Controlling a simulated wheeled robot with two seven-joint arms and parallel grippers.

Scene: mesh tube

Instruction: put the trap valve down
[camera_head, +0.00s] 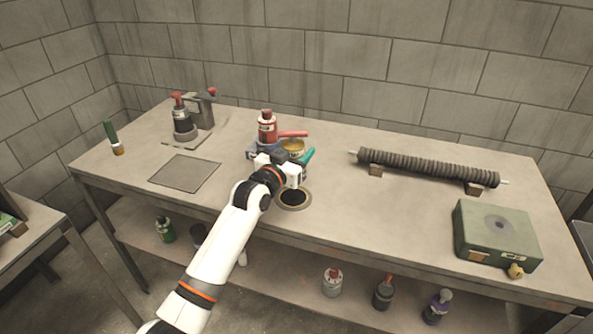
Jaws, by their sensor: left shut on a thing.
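My left gripper (292,173) reaches in over the near middle of the bench. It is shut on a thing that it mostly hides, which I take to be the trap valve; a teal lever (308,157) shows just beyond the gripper. A dark round pad with a pale rim (293,198) lies on the bench just below the gripper in the picture. I cannot tell the height of the valve above the bench. My right gripper is not in view.
Behind the gripper stand a red-topped can (267,128) and a yellow tin (293,147), close by. A ribbed roll (428,167) on blocks and a green box (497,233) are at right. A grey mat (185,171) lies at left. The bench (370,220) is clear right of the pad.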

